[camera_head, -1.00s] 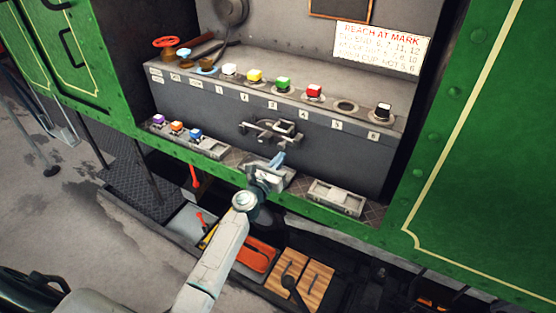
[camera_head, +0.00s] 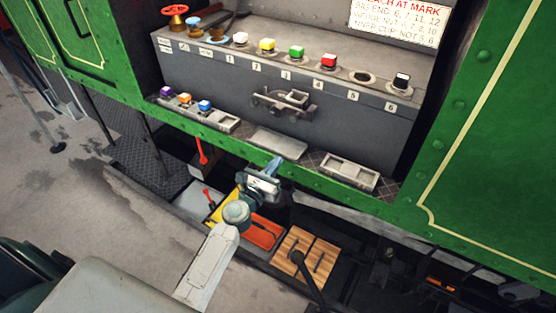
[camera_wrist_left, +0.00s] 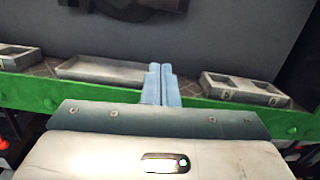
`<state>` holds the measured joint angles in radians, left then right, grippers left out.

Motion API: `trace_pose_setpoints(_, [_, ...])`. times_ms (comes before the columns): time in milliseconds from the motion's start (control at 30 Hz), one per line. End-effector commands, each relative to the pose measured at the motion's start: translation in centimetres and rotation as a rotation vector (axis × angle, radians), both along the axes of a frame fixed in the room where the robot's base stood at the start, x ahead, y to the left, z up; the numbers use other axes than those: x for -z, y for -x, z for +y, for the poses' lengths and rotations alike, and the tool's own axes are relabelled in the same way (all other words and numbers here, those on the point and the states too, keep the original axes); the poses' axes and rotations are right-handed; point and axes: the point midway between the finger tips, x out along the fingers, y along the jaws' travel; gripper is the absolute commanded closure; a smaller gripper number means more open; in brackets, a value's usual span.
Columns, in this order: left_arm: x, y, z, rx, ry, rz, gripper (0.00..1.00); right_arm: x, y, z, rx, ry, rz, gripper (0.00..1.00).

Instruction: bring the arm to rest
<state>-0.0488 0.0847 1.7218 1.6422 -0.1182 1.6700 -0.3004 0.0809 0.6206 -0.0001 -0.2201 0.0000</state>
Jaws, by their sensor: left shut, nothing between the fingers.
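My left gripper (camera_head: 274,165) is shut and empty, just in front of the green lower edge of the tram opening. In the left wrist view its two blue fingers (camera_wrist_left: 161,84) lie side by side with nothing between them. Behind them is an empty grey tray (camera_wrist_left: 105,71), which also shows in the head view (camera_head: 278,142). I cannot tell whether the fingertips touch the green edge. My right gripper is in neither view.
Colored blocks stand on the numbered grey shelf (camera_head: 330,71); position 5 holds none. A left tray (camera_head: 222,120) holds purple, orange and blue blocks. A right two-slot tray (camera_head: 348,173) is empty. A red lever (camera_head: 202,151) and wooden board (camera_head: 305,256) lie below.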

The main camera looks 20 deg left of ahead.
Motion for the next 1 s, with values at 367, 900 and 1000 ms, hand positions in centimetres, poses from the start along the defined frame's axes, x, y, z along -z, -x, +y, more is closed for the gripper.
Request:
trace_pose_setpoints(367, [0.0,0.0,0.0,0.000,0.000,0.000,1.00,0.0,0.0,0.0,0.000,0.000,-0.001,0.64])
trace_pose_setpoints(900, [25.4,7.6,1.3,0.147,-1.033,0.341,1.00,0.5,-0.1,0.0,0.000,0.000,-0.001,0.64])
trace_pose_setpoints(1000, [31.9,11.7,1.8,0.284,-1.318,0.405,1.00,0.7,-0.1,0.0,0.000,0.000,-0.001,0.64])
